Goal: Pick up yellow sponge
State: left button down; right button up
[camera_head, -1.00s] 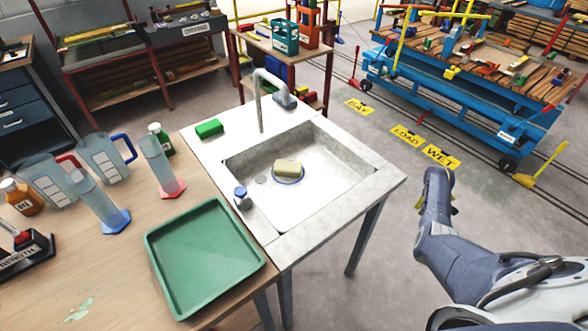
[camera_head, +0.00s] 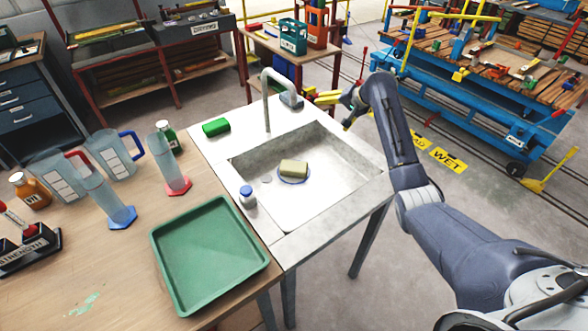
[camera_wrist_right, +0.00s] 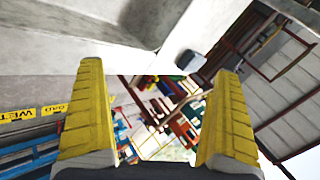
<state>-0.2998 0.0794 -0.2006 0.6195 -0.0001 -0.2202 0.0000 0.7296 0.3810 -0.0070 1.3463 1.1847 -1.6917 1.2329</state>
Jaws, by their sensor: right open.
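The yellow sponge (camera_head: 293,168) lies on a small blue-rimmed dish (camera_head: 281,180) in the basin of the sink (camera_head: 330,205). My right gripper (camera_head: 333,110) is above the far right edge of the sink, apart from the sponge. Its two yellow fingers stand wide apart and empty, as the right wrist view (camera_wrist_right: 155,115) also shows. The sponge does not show in the right wrist view. My left gripper is in neither view.
A faucet (camera_head: 266,100) rises behind the basin. A green block (camera_head: 216,126) lies on the sink's back left ledge, and a blue-capped bottle (camera_head: 247,196) stands at its left edge. A green tray (camera_head: 157,252) and several jugs and cylinders stand on the wooden table at left.

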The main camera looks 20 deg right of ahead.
jog(key=s+a+f+n+g+h, duration=0.25)
jog(key=a+f, duration=0.35)
jog(key=a, duration=0.3)
jog(key=g+h, duration=0.1)
jog(key=h, duration=0.2)
send_over(294, 166)
jog(key=s+a, duration=0.1)
jog(key=s, duration=0.1)
notch_tip(294, 166, down, 3)
jog(key=shift+w+a+f+n, duration=0.1)
jog(key=shift+w+f+n, duration=0.1)
jog(key=shift+n, duration=0.25)
jog(key=shift+s+a+f, duration=0.1)
jog(key=shift+f, duration=0.5)
jog(key=shift+x, duration=3.15)
jog(key=c, duration=0.6)
